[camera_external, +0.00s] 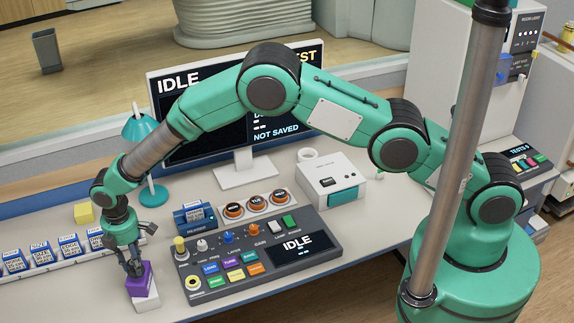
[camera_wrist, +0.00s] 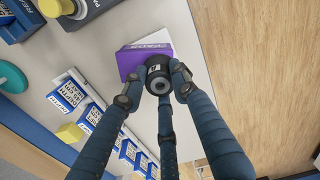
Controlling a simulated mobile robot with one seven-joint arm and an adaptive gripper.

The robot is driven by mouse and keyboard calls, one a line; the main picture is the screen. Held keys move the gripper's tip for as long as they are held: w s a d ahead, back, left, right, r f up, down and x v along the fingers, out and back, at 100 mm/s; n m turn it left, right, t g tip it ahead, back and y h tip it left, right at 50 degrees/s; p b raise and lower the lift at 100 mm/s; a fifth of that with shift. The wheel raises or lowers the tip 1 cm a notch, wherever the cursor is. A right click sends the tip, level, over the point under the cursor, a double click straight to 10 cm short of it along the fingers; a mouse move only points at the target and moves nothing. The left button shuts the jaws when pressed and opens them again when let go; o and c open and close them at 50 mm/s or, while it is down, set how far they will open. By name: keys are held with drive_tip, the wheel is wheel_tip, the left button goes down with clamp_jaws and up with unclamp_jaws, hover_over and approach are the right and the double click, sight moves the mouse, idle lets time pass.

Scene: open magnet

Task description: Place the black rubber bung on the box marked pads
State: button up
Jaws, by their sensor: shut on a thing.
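The black rubber bung (camera_wrist: 158,77) shows between the fingers in the wrist view, its round end facing the camera. My gripper (camera_wrist: 160,82) is shut on it, with fingers on several sides. The purple box with partly covered white lettering (camera_wrist: 128,62) lies just beyond the bung. In the external view my gripper (camera_external: 136,268) points down right at the purple box (camera_external: 146,280), which has a white lower part near the desk's front edge. The fingers hide the bung there. I cannot tell whether the bung touches the box top.
A control console (camera_external: 262,262) with coloured buttons stands right of the box. A row of small blue-and-white boxes (camera_external: 42,250) and a yellow block (camera_external: 84,213) lie to the left. A teal lamp (camera_external: 152,195) and a monitor (camera_external: 240,172) stand behind.

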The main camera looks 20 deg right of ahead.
drive_tip(key=shift+f, duration=1.75)
drive_tip(key=shift+f, duration=0.1)
drive_tip(key=o, duration=1.2)
drive_tip(key=shift+r+b, duration=0.3)
drive_tip(key=shift+r, duration=5.8)
drive_tip(key=shift+r, duration=0.1)
